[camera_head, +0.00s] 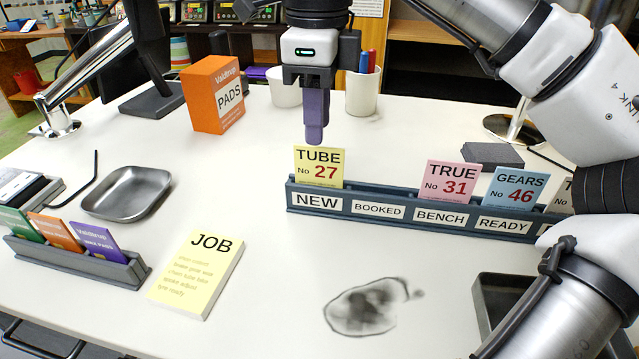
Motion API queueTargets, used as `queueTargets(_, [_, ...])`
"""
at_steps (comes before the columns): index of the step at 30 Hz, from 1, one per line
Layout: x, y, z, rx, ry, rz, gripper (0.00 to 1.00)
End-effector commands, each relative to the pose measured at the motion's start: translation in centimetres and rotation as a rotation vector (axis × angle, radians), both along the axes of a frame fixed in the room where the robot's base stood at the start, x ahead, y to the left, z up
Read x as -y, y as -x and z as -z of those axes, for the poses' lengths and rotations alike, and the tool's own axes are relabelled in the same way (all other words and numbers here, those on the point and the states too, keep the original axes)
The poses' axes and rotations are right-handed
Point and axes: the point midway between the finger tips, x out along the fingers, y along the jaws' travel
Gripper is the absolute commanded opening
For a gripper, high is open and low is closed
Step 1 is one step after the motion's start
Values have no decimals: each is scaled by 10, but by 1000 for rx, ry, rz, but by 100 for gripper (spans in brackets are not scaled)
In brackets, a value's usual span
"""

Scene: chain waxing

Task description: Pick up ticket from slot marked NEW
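The yellow ticket reading TUBE No 27 (319,165) stands upright in the slot marked NEW (316,201), at the left end of a dark grey rack (379,196). My gripper (316,135) hangs pointing down just above the ticket in the picture, its purple fingers apart from the ticket's top edge by a small gap. The fingers overlap from this side, so their opening is hidden. No ticket shows between them.
BOOKED slot is empty. A pink TRUE ticket (449,180) stands at BENCH and a blue GEARS ticket (516,188) at READY. My arm covers the rack's right end. An orange PADS box (212,95) and white cup (362,92) stand behind; a JOB pad (197,272) lies in front.

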Motion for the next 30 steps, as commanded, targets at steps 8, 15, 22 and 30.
queueTargets(8, [0,0,15,-1,-1,-2,29])
queueTargets(15, [2,-2,46,-1,1,-2,29])
queueTargets(22, [1,-2,62,1,0,0,29])
queueTargets(30, [1,-3,62,1,0,0,15])
